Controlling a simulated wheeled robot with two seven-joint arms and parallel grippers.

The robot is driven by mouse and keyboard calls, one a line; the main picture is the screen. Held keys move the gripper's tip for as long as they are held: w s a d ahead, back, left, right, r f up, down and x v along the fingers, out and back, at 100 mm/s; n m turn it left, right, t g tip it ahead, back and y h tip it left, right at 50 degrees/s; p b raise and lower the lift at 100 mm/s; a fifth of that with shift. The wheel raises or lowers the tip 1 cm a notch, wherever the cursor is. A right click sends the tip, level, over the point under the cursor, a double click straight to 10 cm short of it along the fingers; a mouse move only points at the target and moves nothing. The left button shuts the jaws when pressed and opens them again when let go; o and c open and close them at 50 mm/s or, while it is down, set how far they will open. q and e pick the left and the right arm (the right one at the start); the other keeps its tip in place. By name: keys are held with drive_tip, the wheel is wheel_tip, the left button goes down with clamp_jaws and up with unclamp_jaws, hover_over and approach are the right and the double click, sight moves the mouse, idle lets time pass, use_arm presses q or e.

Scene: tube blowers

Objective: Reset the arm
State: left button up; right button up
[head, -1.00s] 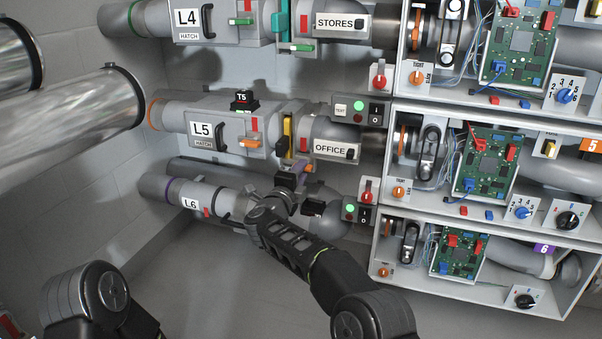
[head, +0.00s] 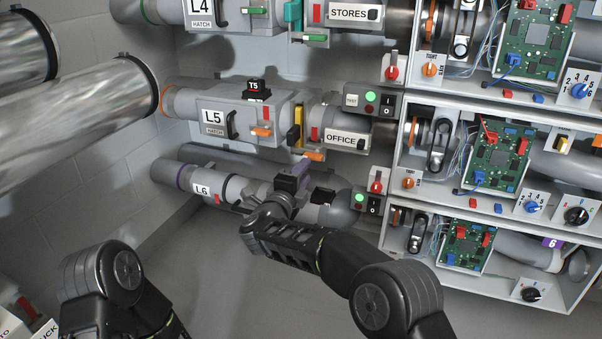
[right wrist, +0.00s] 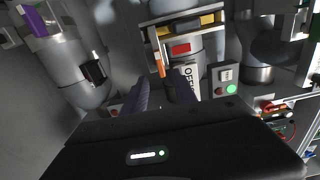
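My right arm reaches up from the lower right in the head view. Its dark gripper (head: 290,183) is in front of the lower pipe line L6 (head: 203,190), below the OFFICE label (head: 341,138). The fingers are hard to make out there. In the right wrist view the two fingers of this gripper (right wrist: 161,92) stand apart with nothing visible between them. They point toward the orange lever (right wrist: 159,66) and the OFFICE label (right wrist: 188,78); contact cannot be told. My left arm shows at the lower left of the head view, but its gripper is out of view.
Line L5 (head: 213,117) with its T5 block (head: 257,88) runs above the right gripper. Open cabinets with circuit boards (head: 498,158) fill the right side. Large metal tubes (head: 90,105) stick out at upper left. Bare floor (head: 240,305) lies between my arms.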

drive_tip(key=shift+s+a, duration=0.25)
drive_tip(key=shift+s, duration=0.45)
